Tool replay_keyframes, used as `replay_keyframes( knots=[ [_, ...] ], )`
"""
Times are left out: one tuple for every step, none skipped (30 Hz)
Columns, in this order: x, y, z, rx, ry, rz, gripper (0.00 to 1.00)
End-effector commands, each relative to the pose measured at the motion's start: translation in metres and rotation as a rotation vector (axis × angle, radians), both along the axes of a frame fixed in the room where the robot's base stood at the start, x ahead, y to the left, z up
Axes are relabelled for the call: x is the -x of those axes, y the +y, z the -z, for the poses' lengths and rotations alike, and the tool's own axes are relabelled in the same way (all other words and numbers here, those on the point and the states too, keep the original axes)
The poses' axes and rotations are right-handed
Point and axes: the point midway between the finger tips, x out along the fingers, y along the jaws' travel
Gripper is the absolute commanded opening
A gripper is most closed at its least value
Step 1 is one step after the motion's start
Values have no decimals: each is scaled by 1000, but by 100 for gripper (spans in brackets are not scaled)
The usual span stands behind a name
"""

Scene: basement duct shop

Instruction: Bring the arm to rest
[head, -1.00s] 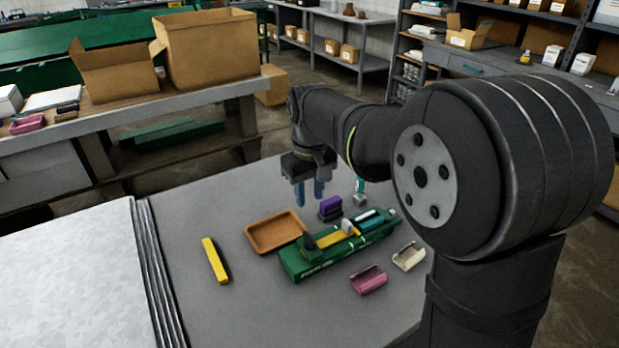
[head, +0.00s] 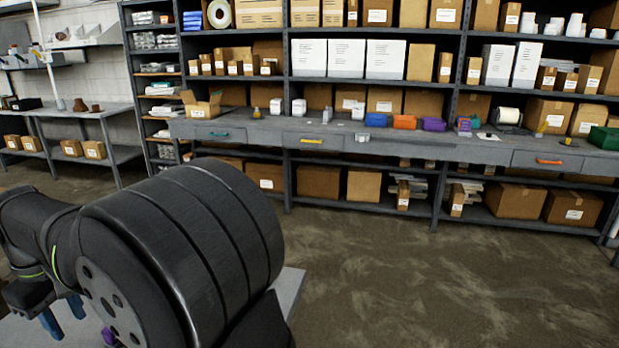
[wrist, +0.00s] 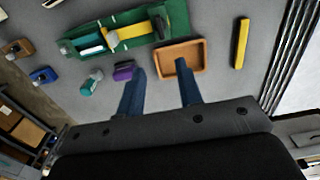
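My gripper (head: 62,314) is at the lower left of the head view, its two blue fingers apart with nothing between them. In the wrist view my gripper (wrist: 160,68) is open and empty above the grey table (wrist: 215,90). Beyond the fingers lie a brown tray (wrist: 203,56), a purple block (wrist: 123,72) and a green fixture (wrist: 133,15) holding a yellow bar (wrist: 130,32) and a teal piece. The fingers overlap the tray and block in the picture; I cannot tell the height between.
A loose yellow bar (wrist: 241,43) lies right of the tray. A teal-and-grey piece (wrist: 92,82) and a blue piece (wrist: 44,76) lie to the left. In the head view, a shelving unit with a grey counter (head: 360,143) stands across open floor (head: 430,280).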

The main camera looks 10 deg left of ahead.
Motion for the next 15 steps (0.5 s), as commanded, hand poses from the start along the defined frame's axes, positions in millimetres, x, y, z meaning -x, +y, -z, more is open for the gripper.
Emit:
replay_keyframes(
  knots=[
    [0, 0, 2, 1, 0, 0, 33],
    [0, 0, 3, 1, 0, 0, 33],
    [0, 0, 6, 1, 0, 0, 33],
    [0, 0, 9, 1, 0, 0, 33],
    [0, 0, 13, 2, 1, 0, 33],
    [0, 0, 19, 3, 1, 0, 33],
    [0, 0, 24, 3, 1, 0, 33],
    [0, -1, 29, 4, 1, 0, 33],
    [0, 0, 37, 4, 1, 0, 33],
    [0, -1, 43, 5, 1, 0, 33],
    [0, 0, 49, 5, 1, 0, 33],
    [0, -1, 57, 5, 1, 0, 33],
    [0, -1, 63, 4, 1, 0, 33],
    [0, -1, 69, 5, 1, 0, 33],
    [0, 0, 77, 4, 1, 0, 33]
  ],
)
